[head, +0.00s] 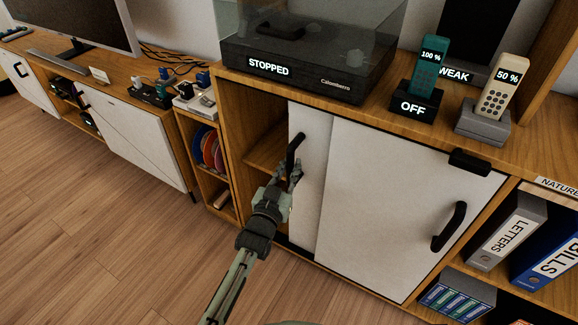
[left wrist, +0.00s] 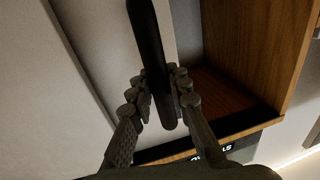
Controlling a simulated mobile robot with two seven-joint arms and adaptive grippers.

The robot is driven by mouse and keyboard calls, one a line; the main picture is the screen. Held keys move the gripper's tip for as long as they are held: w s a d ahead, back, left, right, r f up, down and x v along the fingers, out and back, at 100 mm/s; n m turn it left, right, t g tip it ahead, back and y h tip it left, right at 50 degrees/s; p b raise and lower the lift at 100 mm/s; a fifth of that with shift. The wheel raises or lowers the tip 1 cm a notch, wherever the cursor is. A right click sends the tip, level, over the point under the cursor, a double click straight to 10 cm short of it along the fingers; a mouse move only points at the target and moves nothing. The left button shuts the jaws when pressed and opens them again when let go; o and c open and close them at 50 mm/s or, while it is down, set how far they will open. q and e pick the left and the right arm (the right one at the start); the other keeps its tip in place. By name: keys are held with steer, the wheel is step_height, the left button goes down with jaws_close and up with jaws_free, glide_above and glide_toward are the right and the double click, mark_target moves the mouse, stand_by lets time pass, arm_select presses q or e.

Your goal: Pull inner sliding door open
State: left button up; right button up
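The inner sliding door (head: 310,187) is a white panel, partly behind the white outer door (head: 400,205). An open gap to its left shows the wooden inside of the cabinet. Its black bar handle (head: 295,147) stands near its left edge. My left gripper (head: 292,172) is at the lower part of this handle. In the left wrist view, the fingers of my left gripper (left wrist: 161,100) lie close on both sides of the black handle (left wrist: 152,50) and appear shut on it. The inner door (left wrist: 95,40) is behind them. My right gripper is not in view.
The outer door has its own black handle (head: 448,227) and a black block (head: 469,161) at its top edge. A turntable (head: 300,65) and two phones on docks (head: 415,102) stand on the cabinet top. Binders (head: 507,232) fill the right shelves. The wooden floor (head: 90,235) at left is clear.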

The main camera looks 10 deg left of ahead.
arm_select(q)
steer(key=o, duration=0.5)
steer(key=s, duration=0.5)
steer(key=s+a, duration=0.1)
steer(key=s, duration=0.1)
steer(key=shift+s+a, duration=0.1)
steer(key=shift+s, duration=0.15)
